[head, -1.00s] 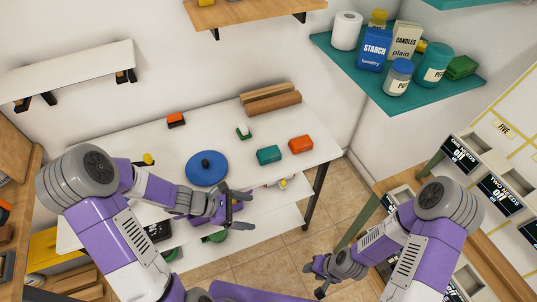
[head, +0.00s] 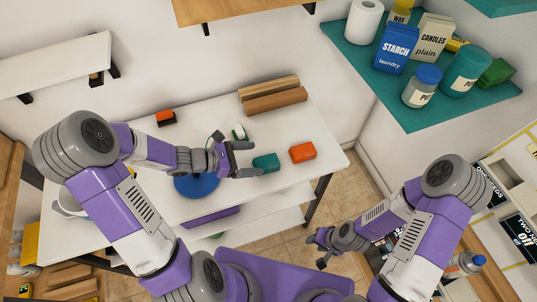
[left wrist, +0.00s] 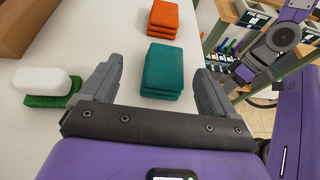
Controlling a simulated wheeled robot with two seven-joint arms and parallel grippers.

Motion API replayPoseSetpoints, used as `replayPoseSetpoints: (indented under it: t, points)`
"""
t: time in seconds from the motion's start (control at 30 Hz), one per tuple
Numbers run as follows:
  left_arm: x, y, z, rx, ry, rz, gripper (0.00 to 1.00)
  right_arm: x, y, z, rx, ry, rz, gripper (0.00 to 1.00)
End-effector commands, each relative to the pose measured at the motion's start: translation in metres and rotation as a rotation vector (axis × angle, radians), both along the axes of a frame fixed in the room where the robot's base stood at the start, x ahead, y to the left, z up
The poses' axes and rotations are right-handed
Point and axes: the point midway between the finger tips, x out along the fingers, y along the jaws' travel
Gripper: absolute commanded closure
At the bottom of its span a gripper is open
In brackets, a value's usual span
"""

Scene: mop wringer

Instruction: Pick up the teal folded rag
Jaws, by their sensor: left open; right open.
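The teal folded rag (head: 265,163) lies on the white table, left of an orange folded rag (head: 302,152). In the left wrist view the teal folded rag (left wrist: 163,70) is a stack of folded layers, with the orange one (left wrist: 163,18) beyond it. My left gripper (head: 246,159) is open and just left of the teal rag. In the wrist view the rag shows between and ahead of the two fingers (left wrist: 158,88), with nothing held. My right gripper (head: 316,250) is open and empty, low at the right, away from the table top.
A white-and-green scrubber (head: 239,132) lies behind my left gripper. A blue round lid (head: 196,187) is partly under my left arm. Brown blocks (head: 272,95) lie at the back, and an orange-and-black item (head: 166,118) at the back left. A teal shelf (head: 400,105) overhangs at the right.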

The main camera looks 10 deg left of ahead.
Motion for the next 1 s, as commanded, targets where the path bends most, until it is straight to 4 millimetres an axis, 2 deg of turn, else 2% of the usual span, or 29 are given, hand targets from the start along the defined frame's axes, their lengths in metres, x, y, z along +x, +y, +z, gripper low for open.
replayPoseSetpoints:
  t: [0.4,0.73,1.0]
  points:
    - [0.023,-0.045,-0.028,-0.001,0.0,-0.003,0.11,-0.001,0.0,-0.025,0.0,0.001,-0.001,0.57]
    - [0.027,-0.051,-0.029,0.001,0.0,-0.001,0.11,-0.001,0.0,-0.025,0.0,0.001,0.0,0.57]
    - [0.027,-0.05,-0.029,0.001,0.0,-0.001,0.5,-0.001,0.0,-0.025,0.0,0.001,0.0,0.57]
